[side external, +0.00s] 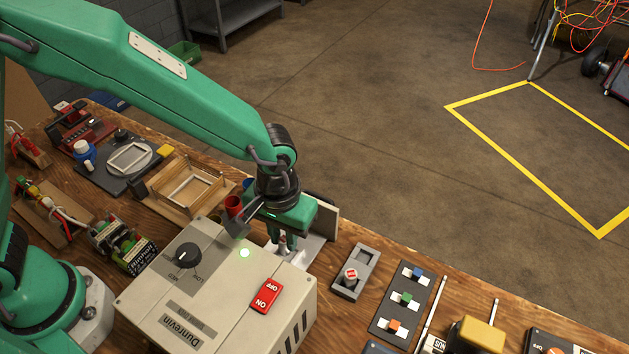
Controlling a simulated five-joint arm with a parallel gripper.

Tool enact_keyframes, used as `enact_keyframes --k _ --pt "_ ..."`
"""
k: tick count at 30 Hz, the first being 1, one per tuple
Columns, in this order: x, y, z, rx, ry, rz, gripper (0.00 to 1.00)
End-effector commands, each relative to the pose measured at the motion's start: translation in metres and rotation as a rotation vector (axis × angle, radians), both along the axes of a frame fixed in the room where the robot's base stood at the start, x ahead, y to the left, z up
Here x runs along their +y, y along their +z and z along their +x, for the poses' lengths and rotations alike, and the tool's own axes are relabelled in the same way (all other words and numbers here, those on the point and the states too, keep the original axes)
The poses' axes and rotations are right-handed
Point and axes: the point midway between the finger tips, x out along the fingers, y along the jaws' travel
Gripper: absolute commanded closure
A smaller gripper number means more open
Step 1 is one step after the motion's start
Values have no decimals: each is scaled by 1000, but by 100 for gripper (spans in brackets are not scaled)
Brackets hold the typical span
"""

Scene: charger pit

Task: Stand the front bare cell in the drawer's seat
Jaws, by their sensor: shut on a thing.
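My gripper (287,238) points down just behind the charger box (190,310), close to its back right edge. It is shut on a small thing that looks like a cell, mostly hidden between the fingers. A pale surface (312,246) under and beside the fingers may be the drawer; its seat is hidden by the gripper and the box. I cannot tell whether the cell touches it. The box has a black knob (187,255), a lit green lamp (244,253) and a red ON/OFF switch (266,295). A red cylinder (233,206) stands left of my gripper.
A grey tray (356,274) with a red-and-white piece lies to the right, beside a dark panel (400,303) with coloured switches. A wooden frame (186,190) and a grey plate (125,165) lie to the left. An upright pale panel (325,217) stands close behind my gripper.

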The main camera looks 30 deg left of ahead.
Motion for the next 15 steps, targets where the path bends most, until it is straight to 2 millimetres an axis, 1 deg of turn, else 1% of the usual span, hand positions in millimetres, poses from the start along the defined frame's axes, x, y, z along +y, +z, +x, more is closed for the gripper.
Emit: enact_keyframes --k 15 --pt "0 -5 0 1 0 1 100"
